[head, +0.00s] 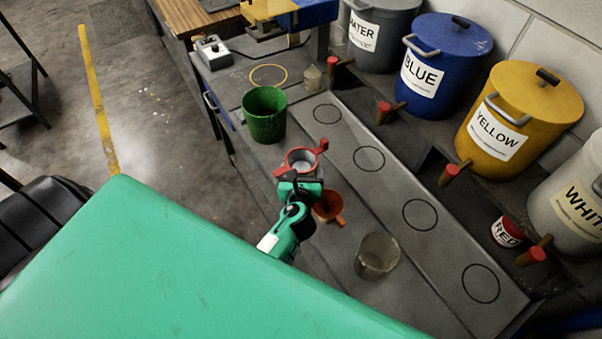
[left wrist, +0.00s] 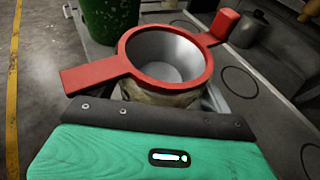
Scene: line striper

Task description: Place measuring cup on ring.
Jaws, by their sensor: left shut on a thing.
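The measuring cup appears to be the cup with a red rim and two red side handles (head: 302,160); its pale grey inside also shows in the left wrist view, below the red rim (left wrist: 192,83). My left gripper (head: 299,182) is shut on this cup at its near side. The cup looks upright, and its base is hidden, so I cannot tell its height above the bench. Black rings are drawn on the grey strip to its right: the far ring (head: 327,115), a second ring (head: 369,158), a third ring (head: 420,214) and the near ring (head: 481,283). My right gripper is not in view.
A green bucket (head: 265,113) stands behind the cup. An orange funnel (head: 330,206) and a translucent beaker (head: 378,256) are nearer. A yellow ring (head: 268,75) lies at the back. Labelled drums, including the yellow one (head: 510,112), and taps line the right. The black rings look empty.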

